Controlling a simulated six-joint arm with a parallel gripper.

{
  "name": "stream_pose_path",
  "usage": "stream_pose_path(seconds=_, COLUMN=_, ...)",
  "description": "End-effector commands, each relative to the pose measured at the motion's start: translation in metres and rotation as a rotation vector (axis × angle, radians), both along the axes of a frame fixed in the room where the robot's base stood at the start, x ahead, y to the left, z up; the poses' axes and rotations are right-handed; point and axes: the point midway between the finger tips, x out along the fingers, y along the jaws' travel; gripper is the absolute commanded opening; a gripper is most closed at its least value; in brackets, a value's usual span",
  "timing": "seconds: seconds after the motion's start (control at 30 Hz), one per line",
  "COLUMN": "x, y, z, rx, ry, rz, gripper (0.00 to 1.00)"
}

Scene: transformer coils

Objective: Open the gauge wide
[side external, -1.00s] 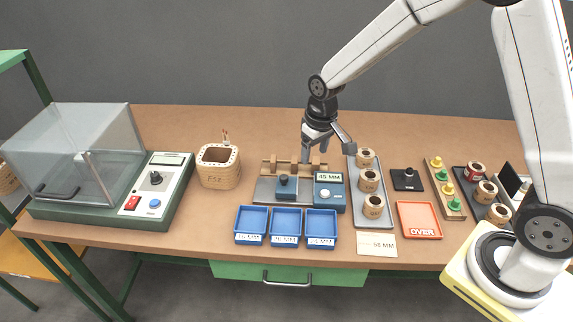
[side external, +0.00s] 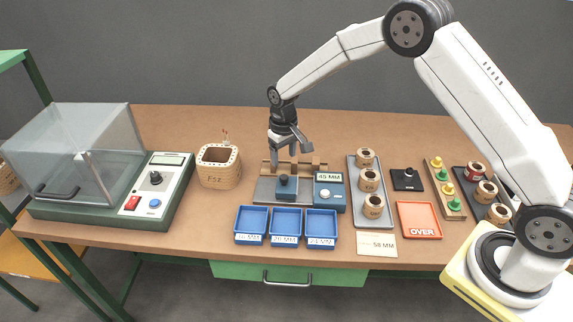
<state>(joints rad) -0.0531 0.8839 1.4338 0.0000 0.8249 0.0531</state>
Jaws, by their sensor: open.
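The gauge (side external: 264,190) is a grey plate with a wooden rail at its back. A dark blue sliding block with a round knob (side external: 285,187) sits near its middle. A blue box at its right end carries a display (side external: 329,177) reading 45 MM. My gripper (side external: 285,162) is open and points down over the left back part of the gauge, just behind and above the knob block. Its fingers hide part of the wooden rail. I cannot tell whether they touch anything.
Blue trays (side external: 286,222) stand in front of the gauge, with a 58 MM card (side external: 377,244) at their right. A grey tray of coils (side external: 385,219) is right of the gauge. A large wooden coil former (side external: 219,177) stands left. An orange OVER tray (side external: 419,206) lies right.

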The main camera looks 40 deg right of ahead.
Motion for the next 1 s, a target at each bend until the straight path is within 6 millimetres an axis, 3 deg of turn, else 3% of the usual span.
stream_pose_path(seconds=0.6, x=0.0, y=0.0, z=-0.063, rx=0.0, ry=0.001, rz=0.0, gripper=0.73)
stream_pose_path(seconds=1.0, x=0.0, y=0.0, z=-0.074, rx=0.0, ry=-0.002, rz=0.0, gripper=0.73)
